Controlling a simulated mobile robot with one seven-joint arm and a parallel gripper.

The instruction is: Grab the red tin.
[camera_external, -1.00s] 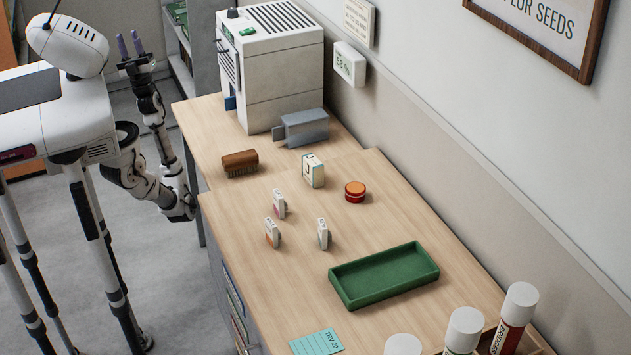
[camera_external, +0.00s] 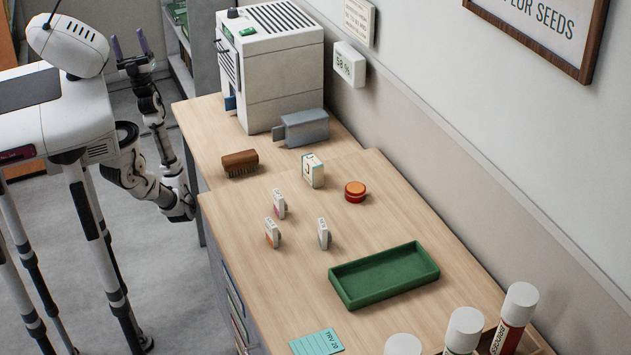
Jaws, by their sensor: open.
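The red tin (camera_external: 355,192) is small and round with an orange top. It sits on the wooden desk, right of a small white box and behind the green tray. My gripper (camera_external: 128,45) is raised at the upper left, off the desk's left side, with its two purple-grey fingers pointing up. It is open and empty, far from the tin. Nothing hides the tin.
The desk (camera_external: 300,260) also holds a white box (camera_external: 313,170), a brown brush (camera_external: 240,163), three small white packets (camera_external: 279,203), a green tray (camera_external: 383,275) and a grey holder (camera_external: 303,128). A white cabinet machine (camera_external: 283,80) stands at the back. White-capped tubes (camera_external: 515,315) stand front right.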

